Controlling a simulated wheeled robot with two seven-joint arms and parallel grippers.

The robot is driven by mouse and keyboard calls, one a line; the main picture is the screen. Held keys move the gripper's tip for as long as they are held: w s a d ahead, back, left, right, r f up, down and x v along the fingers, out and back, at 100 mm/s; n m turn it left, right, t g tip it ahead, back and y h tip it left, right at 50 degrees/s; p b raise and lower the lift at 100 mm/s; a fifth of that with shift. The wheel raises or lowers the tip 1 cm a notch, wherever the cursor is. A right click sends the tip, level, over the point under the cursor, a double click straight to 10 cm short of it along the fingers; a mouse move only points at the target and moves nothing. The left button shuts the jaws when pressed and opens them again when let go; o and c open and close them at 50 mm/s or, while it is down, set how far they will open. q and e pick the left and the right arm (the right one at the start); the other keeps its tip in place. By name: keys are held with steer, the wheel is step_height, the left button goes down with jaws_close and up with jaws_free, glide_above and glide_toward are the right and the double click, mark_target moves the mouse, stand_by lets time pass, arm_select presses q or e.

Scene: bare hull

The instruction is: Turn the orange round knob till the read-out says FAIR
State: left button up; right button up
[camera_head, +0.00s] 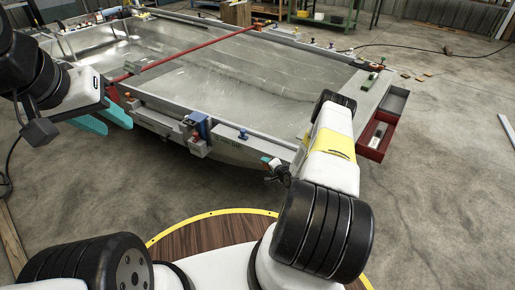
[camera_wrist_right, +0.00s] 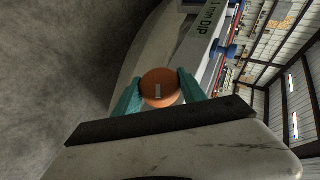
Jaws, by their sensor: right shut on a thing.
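In the head view my right gripper (camera_head: 272,163) is small at the hull's front edge, and my arm and wrist partly hide that spot. My left gripper (camera_head: 104,117) is open and empty, with a gap between its teal fingers, at the left by the hull's edge. I cannot make out a read-out showing a word.
The grey metal hull (camera_head: 240,75) fills the middle, with a red bar (camera_head: 190,51) across it. A blue-topped device (camera_head: 199,127) sits on its front edge. A red tray (camera_head: 375,137) is at the right corner. A label reading "min Dip" (camera_wrist_right: 207,20) shows beyond the knob.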

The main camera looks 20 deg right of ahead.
steer(key=g+h, duration=0.1)
steer(key=g, duration=0.1)
steer(key=n+g+h, duration=0.1)
steer(key=g, duration=0.1)
steer(key=shift+a+n+h, duration=0.15)
steer(key=shift+n+h, duration=0.15)
steer(key=shift+h, duration=0.1)
steer(key=shift+n+g+h, duration=0.4)
steer(key=shift+g+h, duration=0.6)
steer(key=shift+g, duration=0.1)
steer(key=shift+d, duration=0.2)
steer(key=o, duration=1.3)
steer(key=shift+o, duration=0.2)
steer(key=v, duration=0.7)
steer(key=shift+a+r, duration=0.2)
steer(key=shift+r, duration=0.15)
steer(key=shift+s, duration=0.1)
